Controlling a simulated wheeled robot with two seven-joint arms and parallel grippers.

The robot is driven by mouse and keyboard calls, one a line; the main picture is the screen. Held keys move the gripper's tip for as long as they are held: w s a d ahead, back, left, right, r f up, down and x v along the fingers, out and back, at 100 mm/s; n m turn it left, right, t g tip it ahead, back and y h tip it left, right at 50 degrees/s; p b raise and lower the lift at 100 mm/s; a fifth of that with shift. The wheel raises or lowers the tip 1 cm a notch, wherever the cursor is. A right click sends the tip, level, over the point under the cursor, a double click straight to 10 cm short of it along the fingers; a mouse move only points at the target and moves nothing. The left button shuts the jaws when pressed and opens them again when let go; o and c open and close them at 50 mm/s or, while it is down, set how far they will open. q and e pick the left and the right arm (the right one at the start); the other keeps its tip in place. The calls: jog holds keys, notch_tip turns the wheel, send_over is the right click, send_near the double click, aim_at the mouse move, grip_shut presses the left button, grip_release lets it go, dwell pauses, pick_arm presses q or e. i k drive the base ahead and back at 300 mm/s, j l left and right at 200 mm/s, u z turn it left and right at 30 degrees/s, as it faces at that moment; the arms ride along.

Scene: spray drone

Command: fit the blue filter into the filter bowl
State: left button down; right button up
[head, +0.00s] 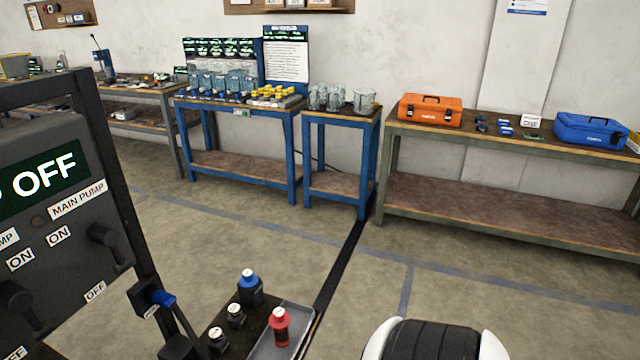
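A small blue-topped part with a black body (249,287) stands upright on the dark brown surface at the bottom centre. It may be the blue filter, but I cannot tell for sure. Another blue part (162,298) sticks out sideways from a black fitting on the dark frame to its left. I cannot make out a filter bowl with certainty. Neither of my grippers shows in the head view, so I cannot see what they hold.
A red-topped part (280,325) stands in a grey tray (298,318), near small black parts with white tops (236,315). A panel reading OFF (50,200) blocks the left. Workbenches (500,205) line the back wall; the floor (300,225) between is clear.

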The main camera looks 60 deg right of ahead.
aim_at(248, 279)
jog(key=l+z, duration=0.1)
jog(key=z, duration=0.35)
jog(key=k+l+z, duration=0.1)
jog(key=z, duration=0.3)
jog(key=l+z, duration=0.15)
jog(key=z, duration=0.3)
jog(key=u, duration=0.35)
jog(key=i+l+u, duration=0.15)
jog(key=l+u, duration=0.45)
jog(key=i+l+u, duration=0.1)
jog(key=l+u, duration=0.6)
jog(key=l, duration=3.2)
